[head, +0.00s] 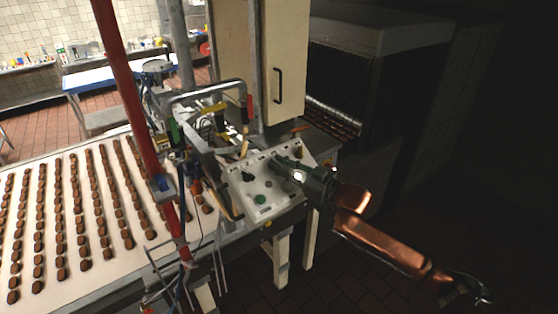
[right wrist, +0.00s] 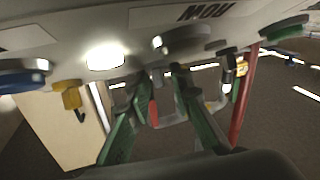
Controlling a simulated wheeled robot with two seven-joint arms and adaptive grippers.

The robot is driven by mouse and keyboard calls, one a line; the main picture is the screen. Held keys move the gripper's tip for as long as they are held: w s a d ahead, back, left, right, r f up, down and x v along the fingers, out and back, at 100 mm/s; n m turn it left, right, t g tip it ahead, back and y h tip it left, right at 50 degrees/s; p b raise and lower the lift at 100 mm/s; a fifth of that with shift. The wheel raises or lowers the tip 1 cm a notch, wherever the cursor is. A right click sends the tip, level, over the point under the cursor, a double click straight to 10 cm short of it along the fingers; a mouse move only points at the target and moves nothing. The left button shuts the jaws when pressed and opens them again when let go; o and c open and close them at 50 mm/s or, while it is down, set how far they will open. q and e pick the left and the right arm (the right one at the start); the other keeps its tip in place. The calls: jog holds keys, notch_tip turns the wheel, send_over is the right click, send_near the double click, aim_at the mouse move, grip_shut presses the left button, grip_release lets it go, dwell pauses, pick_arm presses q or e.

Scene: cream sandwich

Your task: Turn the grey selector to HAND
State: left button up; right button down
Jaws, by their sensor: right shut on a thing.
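The control panel (head: 280,197) is a pale, tilted box at the end of the conveyor, with several buttons and knobs. My right gripper (head: 280,163) reaches it from the right, its fingertips at the panel's upper part. In the right wrist view, the two green fingers of my right gripper (right wrist: 159,74) close in on the grey selector (right wrist: 175,42) at the panel face. The fingers hide part of its handle, and its exact pointing cannot be told. My left gripper is not in view.
A green button (head: 260,199) sits low on the panel. In the wrist view, a blue button (right wrist: 22,78), a lit white lamp (right wrist: 105,56) and a yellow knob (right wrist: 70,97) are close by. A red pipe (head: 130,90) stands left, beside the conveyor (head: 40,170) with rows of brown pieces.

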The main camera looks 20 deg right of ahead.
jog(key=shift+w+d+r+n+g+y+p, duration=0.1)
jog(key=shift+n+g+y+p, duration=0.35)
jog(key=shift+n+p, duration=0.2)
jog(key=shift+d+r+n+g+y+p, duration=0.1)
jog(key=shift+n+g+y+p, duration=0.3)
jog(key=shift+n+p, duration=0.2)
jog(key=shift+f+g, duration=0.15)
jog(key=shift+g, duration=0.1)
jog(key=c, duration=2.1)
grip_release()
jog(key=shift+d, duration=0.1)
jog(key=v, duration=1.2)
